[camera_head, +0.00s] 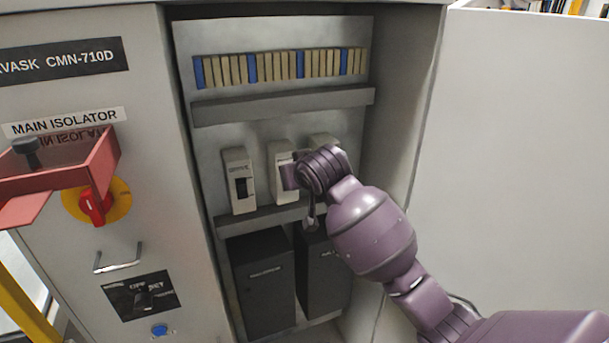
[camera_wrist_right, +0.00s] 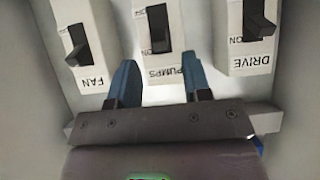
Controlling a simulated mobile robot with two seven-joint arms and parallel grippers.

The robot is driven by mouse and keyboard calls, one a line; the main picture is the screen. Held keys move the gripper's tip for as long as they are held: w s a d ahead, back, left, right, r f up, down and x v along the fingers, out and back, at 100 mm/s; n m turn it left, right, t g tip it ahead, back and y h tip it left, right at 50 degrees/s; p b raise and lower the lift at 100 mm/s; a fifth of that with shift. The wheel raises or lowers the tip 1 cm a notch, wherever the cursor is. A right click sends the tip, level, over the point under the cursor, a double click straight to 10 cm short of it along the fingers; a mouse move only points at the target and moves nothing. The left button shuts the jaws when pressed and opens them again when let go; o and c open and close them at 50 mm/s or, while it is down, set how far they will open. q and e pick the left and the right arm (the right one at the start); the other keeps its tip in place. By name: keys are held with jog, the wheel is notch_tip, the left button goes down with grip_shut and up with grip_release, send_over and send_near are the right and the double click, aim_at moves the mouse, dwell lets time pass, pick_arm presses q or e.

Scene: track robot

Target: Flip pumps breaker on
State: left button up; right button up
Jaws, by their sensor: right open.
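The pumps breaker (camera_wrist_right: 150,65) is a pale block with a black lever (camera_wrist_right: 157,28), in the middle of a row of three. Its label reads upside down in the right wrist view. It also shows in the head view (camera_head: 279,158), partly covered by my right gripper (camera_head: 290,178). My right gripper (camera_wrist_right: 161,82) is open and empty. Its two blue fingers stand on either side of the label end of the pumps breaker, with the lever beyond their tips. I cannot tell whether they touch the breaker. My left gripper is not in view.
The fan breaker (camera_wrist_right: 88,35) and the drive breaker (camera_wrist_right: 246,56) flank the pumps breaker closely. A grey ledge (camera_head: 262,217) runs below the row, and another (camera_head: 285,103) above. The cabinet's left panel carries a red hinged cover (camera_head: 100,160) and a red isolator knob (camera_head: 95,207).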

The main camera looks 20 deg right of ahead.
jog(key=v, duration=0.6)
jog(key=shift+s+r, duration=0.15)
jog(key=shift+s, duration=0.15)
jog(key=shift+w+r, duration=0.1)
notch_tip(320, 180, up, 4)
jog(key=w+a+n+t+y, duration=0.2)
jog(key=t, duration=0.2)
jog(key=s+d+f+n+t+b, duration=0.15)
jog(key=s+f, duration=0.25)
jog(key=f, duration=0.7)
jog(key=s+d+f, duration=0.3)
jog(key=s+f, duration=0.1)
jog(key=f, duration=0.6)
jog(key=s+d+f+m+g+h, duration=0.1)
jog(key=s+d+f+g, duration=0.1)
jog(key=s+f, duration=0.8)
jog(key=s+d+f+m+g+h+b, duration=0.1)
jog(key=s+d+f+m+g, duration=0.1)
jog(key=s+f, duration=0.9)
jog(key=shift+s+d+f+g+h, duration=0.2)
jog(key=shift+s+d+g+h, duration=0.15)
jog(key=shift+s+g, duration=0.4)
jog(key=shift+s, duration=0.1)
